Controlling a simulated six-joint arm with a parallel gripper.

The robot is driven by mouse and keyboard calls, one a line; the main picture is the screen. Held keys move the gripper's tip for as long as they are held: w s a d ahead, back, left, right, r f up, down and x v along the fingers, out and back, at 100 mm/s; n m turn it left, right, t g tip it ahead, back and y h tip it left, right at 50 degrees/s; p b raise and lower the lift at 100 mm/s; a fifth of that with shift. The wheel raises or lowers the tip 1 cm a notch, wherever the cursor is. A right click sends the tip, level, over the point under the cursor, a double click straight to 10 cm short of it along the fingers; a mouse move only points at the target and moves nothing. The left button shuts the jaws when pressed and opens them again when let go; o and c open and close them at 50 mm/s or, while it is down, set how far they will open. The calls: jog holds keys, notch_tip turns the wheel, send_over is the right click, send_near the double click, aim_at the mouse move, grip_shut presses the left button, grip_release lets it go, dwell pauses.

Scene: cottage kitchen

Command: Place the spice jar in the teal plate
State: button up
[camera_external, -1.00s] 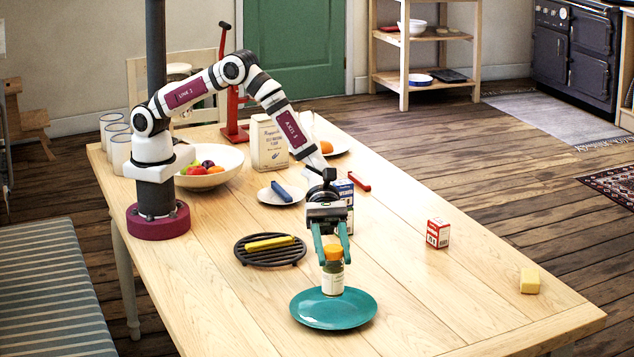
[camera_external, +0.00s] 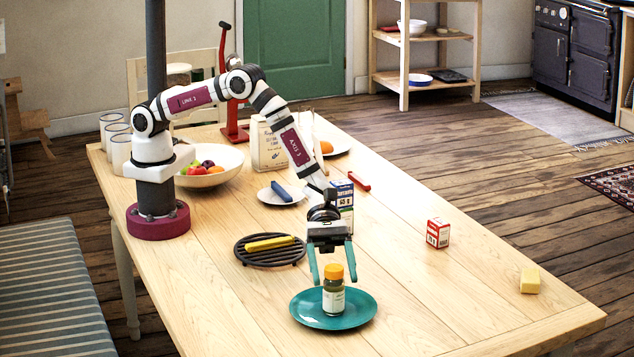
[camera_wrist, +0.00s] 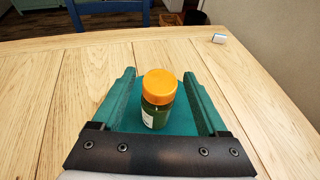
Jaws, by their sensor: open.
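The spice jar (camera_external: 333,291) has an orange lid, a green body and a white label. It stands upright on the teal plate (camera_external: 362,311), near the plate's middle. My gripper (camera_external: 333,279) is open, with its teal fingers spread on either side of the jar's lid and apart from it. In the wrist view, the jar (camera_wrist: 158,100) stands between the open fingers of my gripper (camera_wrist: 160,80), with clear gaps on both sides. The teal plate (camera_wrist: 180,120) shows beneath it, partly hidden by my gripper.
A black round trivet (camera_external: 262,258) with a yellow item (camera_external: 268,243) lies left of the plate. A blue-and-white box (camera_external: 344,205) stands behind my gripper. A red box (camera_external: 438,232) and a butter-like block (camera_external: 530,280) are to the right. The table between them is clear.

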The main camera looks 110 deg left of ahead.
jog(key=shift+s+a+r, duration=0.1)
jog(key=shift+a+r, duration=0.15)
jog(key=v, duration=1.1)
jog(key=s+d+r+m+g+y, duration=0.1)
jog(key=s+r+m+g, duration=0.25)
jog(key=s+m, duration=0.45)
jog(key=s+r+m+g+y, duration=0.1)
jog(key=s+r+m+g, duration=0.3)
jog(key=s, duration=0.5)
jog(key=s+a+r+m+y, duration=0.2)
jog(key=s+a+m+y, duration=0.9)
jog(key=s+a+m, duration=0.6)
jog(key=s+t, duration=0.1)
jog(key=s, duration=0.2)
jog(key=shift+s+a+r+y, duration=0.2)
jog(key=shift+a+r+y, duration=0.1)
jog(key=shift+a, duration=0.1)
